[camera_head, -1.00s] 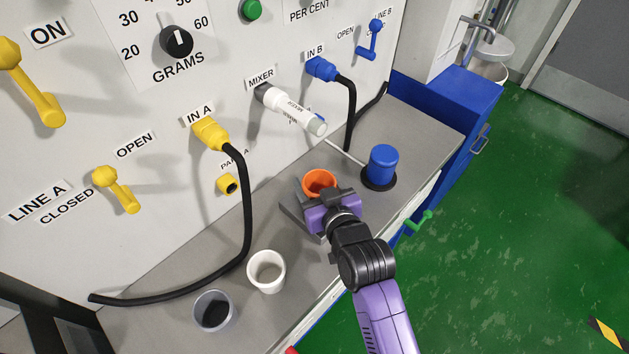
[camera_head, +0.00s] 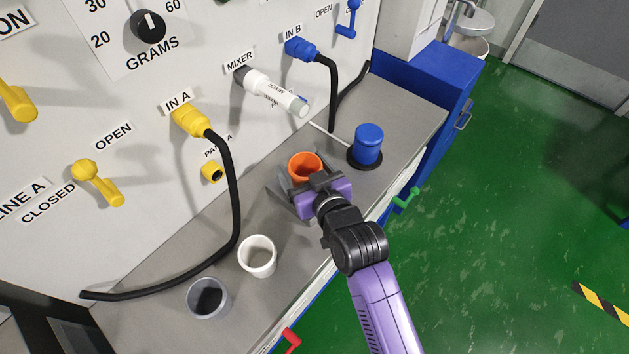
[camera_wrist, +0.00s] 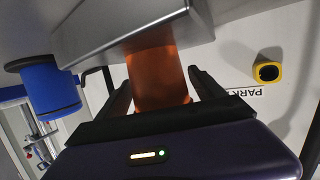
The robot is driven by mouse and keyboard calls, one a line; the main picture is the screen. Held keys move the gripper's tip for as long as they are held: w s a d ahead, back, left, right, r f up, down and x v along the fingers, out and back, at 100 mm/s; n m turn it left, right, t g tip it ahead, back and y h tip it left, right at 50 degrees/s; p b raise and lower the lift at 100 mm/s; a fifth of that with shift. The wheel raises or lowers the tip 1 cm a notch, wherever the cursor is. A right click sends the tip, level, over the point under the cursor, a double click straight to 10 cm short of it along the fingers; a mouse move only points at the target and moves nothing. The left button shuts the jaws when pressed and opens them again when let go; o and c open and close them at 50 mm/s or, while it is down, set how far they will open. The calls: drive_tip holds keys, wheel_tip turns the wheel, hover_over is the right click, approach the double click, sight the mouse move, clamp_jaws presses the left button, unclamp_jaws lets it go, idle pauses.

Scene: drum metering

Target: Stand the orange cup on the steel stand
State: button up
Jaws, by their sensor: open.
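The orange cup (camera_head: 305,166) stands upright on the steel stand (camera_head: 279,191) at the middle of the bench, as far as the views show. In the wrist view, which is upside down, the cup (camera_wrist: 158,82) meets the stand's steel face (camera_wrist: 130,28). My gripper (camera_head: 318,182) is level with the cup from the bench's front side. Its open fingers (camera_wrist: 163,90) lie on either side of the cup, with a visible gap at least on the right of the picture. My gripper hides part of the stand in the head view.
A blue capped container (camera_head: 367,143) stands right of the cup on a dark round base. A white cup (camera_head: 257,256) and a grey cup (camera_head: 209,297) stand to the left. The white mixer nozzle (camera_head: 275,92) and a black hose (camera_head: 229,190) are behind.

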drive_tip(key=v, duration=1)
drive_tip(key=shift+s+d, duration=0.2)
drive_tip(key=shift+s, duration=0.15)
drive_tip(key=shift+r, duration=0.15)
drive_tip(key=s+d+f+m+t+h, duration=0.1)
drive_tip(key=s+d+f+m+h, duration=0.25)
drive_tip(key=s+d, duration=1.05)
drive_tip(key=s+d+r+m+h, duration=0.1)
drive_tip(key=s+d+r, duration=0.2)
drive_tip(key=s, duration=0.5)
drive_tip(key=s+d+r+m+h, duration=0.1)
drive_tip(key=s+d+r+h, duration=0.1)
drive_tip(key=s, duration=0.7)
drive_tip(key=shift+s+d+r+t, duration=0.2)
drive_tip(key=shift+d+r+t, duration=0.25)
drive_tip(key=shift+r, duration=0.15)
